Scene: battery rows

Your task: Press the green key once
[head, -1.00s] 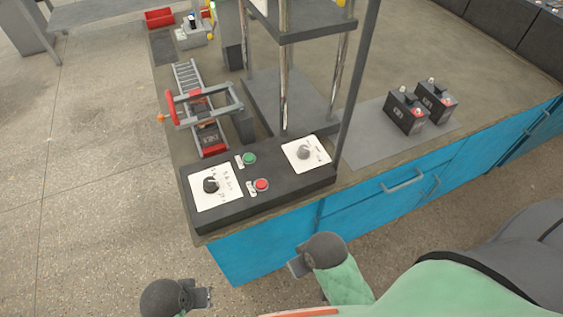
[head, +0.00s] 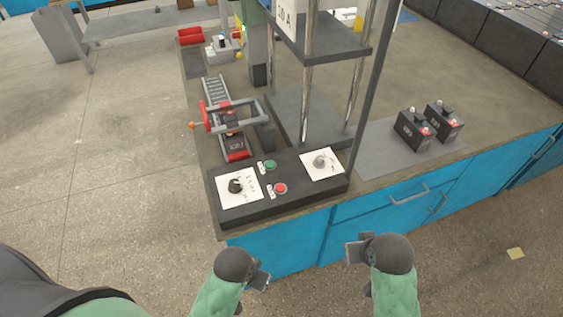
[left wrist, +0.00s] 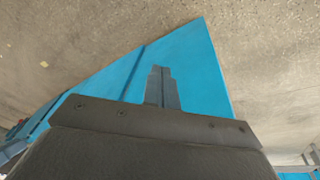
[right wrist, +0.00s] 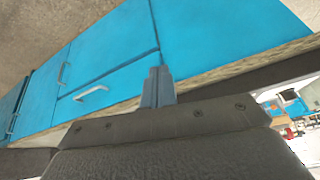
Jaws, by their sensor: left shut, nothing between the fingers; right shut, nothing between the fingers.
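The green key (head: 270,165) is a round button on the top of a dark control box (head: 285,205) at the front left corner of the bench. A red button (head: 280,188) sits just in front of it. My left gripper (head: 262,281) is shut and empty, in front of the bench and below its top. My right gripper (head: 355,250) is shut and empty, in front of the blue cabinet face, also apart from the box. The left wrist view shows the shut left fingers (left wrist: 162,88); the right wrist view shows the shut right fingers (right wrist: 158,88). Neither wrist view shows the key.
Two dial knobs on white plates (head: 238,187) (head: 322,164) flank the buttons. A press frame with metal posts (head: 307,80) rises behind the box. Two black batteries (head: 412,131) (head: 444,122) stand on a grey mat at the right.

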